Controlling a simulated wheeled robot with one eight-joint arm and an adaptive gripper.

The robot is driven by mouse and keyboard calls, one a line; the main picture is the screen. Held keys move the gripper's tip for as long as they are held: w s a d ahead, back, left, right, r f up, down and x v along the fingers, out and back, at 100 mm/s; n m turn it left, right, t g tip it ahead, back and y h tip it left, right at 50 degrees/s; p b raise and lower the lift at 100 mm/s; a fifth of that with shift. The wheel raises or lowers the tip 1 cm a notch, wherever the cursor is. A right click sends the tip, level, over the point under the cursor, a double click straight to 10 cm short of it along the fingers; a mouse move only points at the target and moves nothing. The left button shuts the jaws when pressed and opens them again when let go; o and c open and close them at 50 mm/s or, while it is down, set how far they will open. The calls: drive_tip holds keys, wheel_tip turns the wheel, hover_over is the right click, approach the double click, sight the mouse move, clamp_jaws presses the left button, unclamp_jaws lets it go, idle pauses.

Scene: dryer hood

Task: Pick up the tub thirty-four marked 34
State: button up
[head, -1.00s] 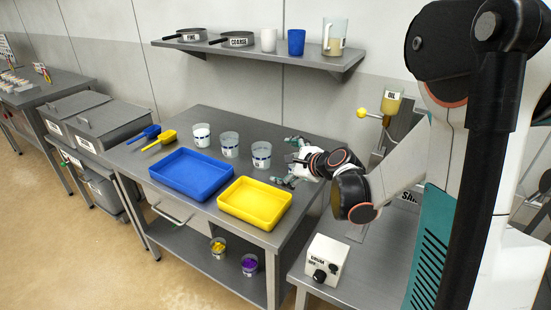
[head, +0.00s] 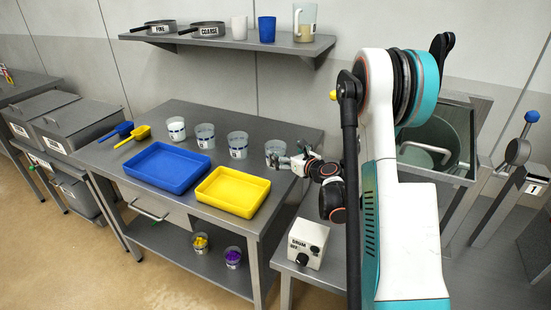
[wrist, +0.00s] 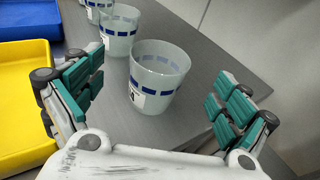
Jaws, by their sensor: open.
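Several clear tubs with blue bands stand in a row on the steel table. The rightmost tub (head: 275,150) is closest to my gripper (head: 287,163). In the wrist view this tub (wrist: 160,72) stands upright between the spread teal fingers of my gripper (wrist: 155,98), with a visible gap on each side. Its label is partly in view, but I cannot read the number. Two more tubs (head: 237,145) (head: 205,136) and a white-filled tub (head: 176,129) stand to its left; their numbers are too small to read. My gripper is open and empty.
A yellow tray (head: 232,192) and a blue tray (head: 167,167) lie in front of the tubs. Two scoops lie at the left. Tubs with yellow (head: 200,243) and purple (head: 233,257) contents stand on the lower shelf. A wall shelf (head: 230,42) holds pans and cups.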

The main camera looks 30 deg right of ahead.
sight(278, 148)
drive_tip(key=x, duration=0.2)
drive_tip(key=shift+w, duration=0.3)
drive_tip(key=b+x, duration=0.1)
drive_tip(key=x, duration=0.1)
drive_tip(key=b+x, duration=0.1)
drive_tip(key=x, duration=0.1)
drive_tip(key=shift+f, duration=0.35)
drive_tip(key=shift+w, duration=0.55)
drive_tip(key=c, duration=1.1)
